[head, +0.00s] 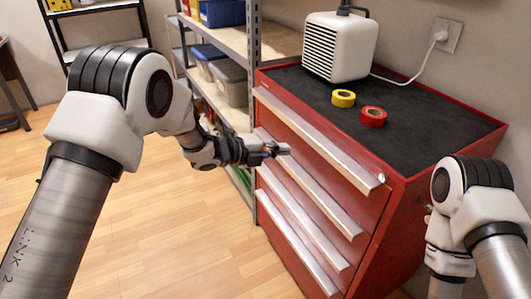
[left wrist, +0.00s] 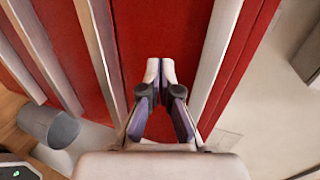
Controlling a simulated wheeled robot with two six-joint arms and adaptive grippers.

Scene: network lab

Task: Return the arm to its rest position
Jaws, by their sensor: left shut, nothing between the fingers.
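My left arm comes in from the left in the head view. Its gripper (head: 283,149) is in front of the red drawer cabinet (head: 330,185), close to the handles of the upper drawers. In the left wrist view the left gripper (left wrist: 160,70) has its fingertips together with nothing between them, against the red drawer fronts and pale handle bars. I cannot tell whether it touches the cabinet. My right arm shows at the right edge of the head view, in front of the cabinet's right side; its fingers are not visible.
On the cabinet's black top (head: 420,125) are a white heater-like box (head: 340,45), a yellow tape roll (head: 343,98) and a red tape roll (head: 373,117). A shelf with bins (head: 228,80) stands left of the cabinet. A grey bin (left wrist: 50,127) shows in the wrist view. Wooden floor is open at left.

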